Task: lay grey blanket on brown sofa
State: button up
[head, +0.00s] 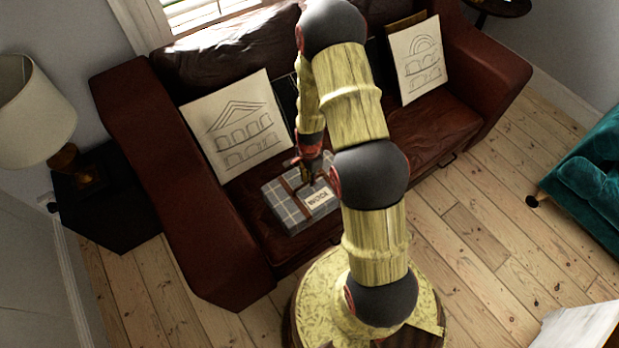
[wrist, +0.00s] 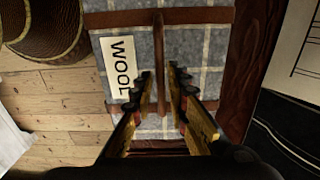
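The grey blanket (head: 284,209) is a folded grey checked bundle with brown straps and a white "WOOL" label. It is over the left seat of the brown sofa (head: 433,134), near the front edge, and appears to rest there. In the wrist view the blanket (wrist: 204,50) fills the middle, with a brown strap handle across it. My gripper (wrist: 159,75) is down at the blanket, its fingers on either side of this handle. A gap shows between the fingers, so it looks open. My arm hides part of the sofa's middle.
A white cushion with a building drawing (head: 238,127) leans behind the blanket, and another (head: 417,61) stands at the right. A black side table (head: 110,220) with a lamp (head: 32,105) is at the left. A teal seat (head: 590,178) is at the right. Floorboards (head: 500,225) between are clear.

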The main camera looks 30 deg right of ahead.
jog(key=shift+o, duration=1.1)
jog(key=s+a+r+n+t+p, duration=0.15)
jog(key=a+r+n, duration=0.25)
jog(key=r, duration=1.5)
jog(key=s+a+r+n+t+p, duration=0.1)
jog(key=a+r+n+p, duration=0.25)
jog(key=r, duration=1.45)
jog(key=s+a+r+n+t, duration=0.1)
jog(key=s+a+r+n, duration=0.2)
jog(key=s+r+n, duration=0.2)
jog(key=s+a+r+n+t, duration=0.2)
jog(key=s+r+n, duration=0.3)
jog(key=s+r, duration=0.5)
jog(key=shift+s+a+r, duration=0.3)
jog(key=shift+s+a, duration=0.4)
jog(key=shift+a, duration=0.2)
jog(key=shift+d, duration=0.1)
